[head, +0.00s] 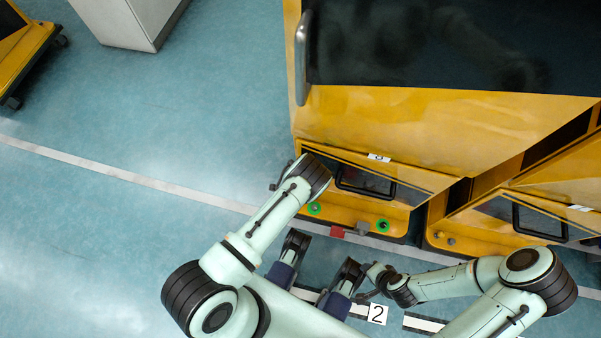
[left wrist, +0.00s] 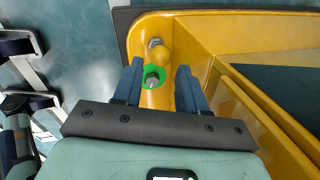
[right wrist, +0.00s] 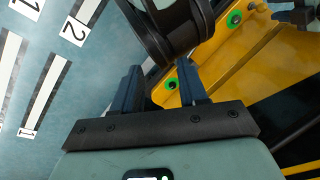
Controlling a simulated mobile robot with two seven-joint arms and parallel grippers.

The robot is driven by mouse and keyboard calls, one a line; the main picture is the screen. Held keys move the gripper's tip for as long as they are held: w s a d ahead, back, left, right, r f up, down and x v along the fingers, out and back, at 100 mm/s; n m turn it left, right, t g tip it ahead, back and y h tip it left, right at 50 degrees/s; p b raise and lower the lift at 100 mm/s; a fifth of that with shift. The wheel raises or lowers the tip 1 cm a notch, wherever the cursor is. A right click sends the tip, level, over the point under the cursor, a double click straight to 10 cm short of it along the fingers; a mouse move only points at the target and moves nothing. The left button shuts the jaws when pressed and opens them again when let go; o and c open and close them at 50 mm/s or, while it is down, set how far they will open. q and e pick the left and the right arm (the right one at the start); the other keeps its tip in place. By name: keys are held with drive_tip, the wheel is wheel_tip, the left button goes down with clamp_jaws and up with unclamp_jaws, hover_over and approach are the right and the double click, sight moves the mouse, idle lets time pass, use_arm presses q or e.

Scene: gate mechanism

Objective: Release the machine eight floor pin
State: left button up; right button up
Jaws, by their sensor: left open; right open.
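The yellow machine (head: 370,120) bears a small number plate (head: 379,157), too small to read surely. Its low front ledge carries two green-ringed floor pins, a left one (head: 314,208) and a right one (head: 384,225). My left gripper (left wrist: 160,67) is open; in the left wrist view a green ring (left wrist: 152,77) with a grey pin shows between its fingers, with no visible grip. In the head view its fingers are largely hidden by my wrist. My right gripper (right wrist: 159,70) is open and empty. In the head view it hangs over the floor, apart from the ledge.
A neighbouring yellow machine (head: 470,238) is at right. Open floor (head: 190,120) lies left.

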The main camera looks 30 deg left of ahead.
use_arm(q)
drive_tip(key=f, duration=0.2)
drive_tip(key=w+f+b, duration=0.1)
drive_tip(key=f, duration=0.1)
drive_tip(key=shift+f, duration=0.1)
use_arm(e)
drive_tip(key=shift+t, duration=0.4)
drive_tip(key=w, duration=0.1)
drive_tip(key=w+d+f, duration=0.1)
drive_tip(key=w+f, duration=0.1)
drive_tip(key=shift+d, duration=0.25)
